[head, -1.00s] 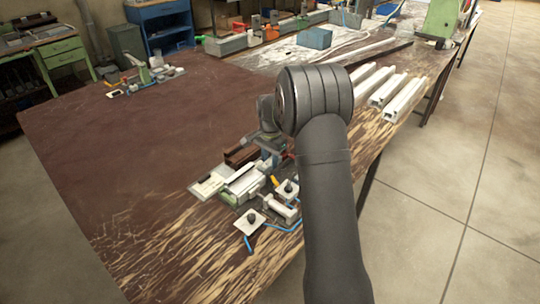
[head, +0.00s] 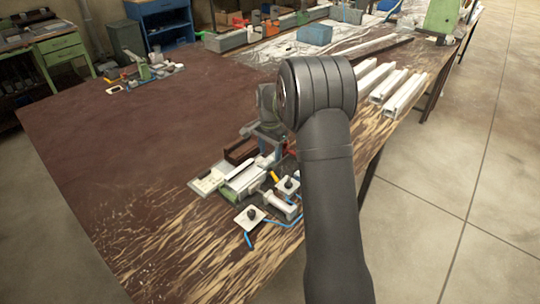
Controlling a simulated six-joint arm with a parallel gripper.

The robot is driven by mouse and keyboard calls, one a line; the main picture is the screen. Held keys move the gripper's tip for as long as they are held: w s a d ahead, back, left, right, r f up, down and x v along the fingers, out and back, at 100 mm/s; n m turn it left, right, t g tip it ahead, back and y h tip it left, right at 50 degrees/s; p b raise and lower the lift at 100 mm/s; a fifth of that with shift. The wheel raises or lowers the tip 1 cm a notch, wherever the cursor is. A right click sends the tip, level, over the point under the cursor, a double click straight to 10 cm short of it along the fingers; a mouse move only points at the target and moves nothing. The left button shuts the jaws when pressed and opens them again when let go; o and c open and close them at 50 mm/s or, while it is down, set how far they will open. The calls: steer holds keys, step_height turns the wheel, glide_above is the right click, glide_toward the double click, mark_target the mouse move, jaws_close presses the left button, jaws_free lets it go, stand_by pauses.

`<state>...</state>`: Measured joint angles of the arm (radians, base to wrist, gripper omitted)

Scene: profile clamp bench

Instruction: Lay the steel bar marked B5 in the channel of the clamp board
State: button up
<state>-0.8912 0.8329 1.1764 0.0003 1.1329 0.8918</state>
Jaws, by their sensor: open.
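A clamp board (head: 207,183) lies on the table, left of my arm, with a pale metal channel or bar (head: 243,178) running along it. I cannot tell whether that pale piece is a loose bar or part of the board. No B5 mark is readable at this size. My gripper (head: 270,151) points down just behind the board, beside a dark brown block (head: 239,151). Its jaws are open, but the fingertips are small and partly hidden by my arm, and I see no bar held between them.
Two pale clamp pads with dark knobs (head: 251,217) (head: 288,185) and a blue hose (head: 248,240) lie in front of the board. Several white profiles (head: 404,95) lie at the right table edge. The brown table top (head: 130,150) is clear on the left.

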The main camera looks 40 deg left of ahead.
step_height(320, 180, up, 15)
stand_by(0.5)
step_height(320, 180, down, 17)
steer(key=shift+f, duration=0.1)
steer(key=shift+r, duration=0.25)
stand_by(0.4)
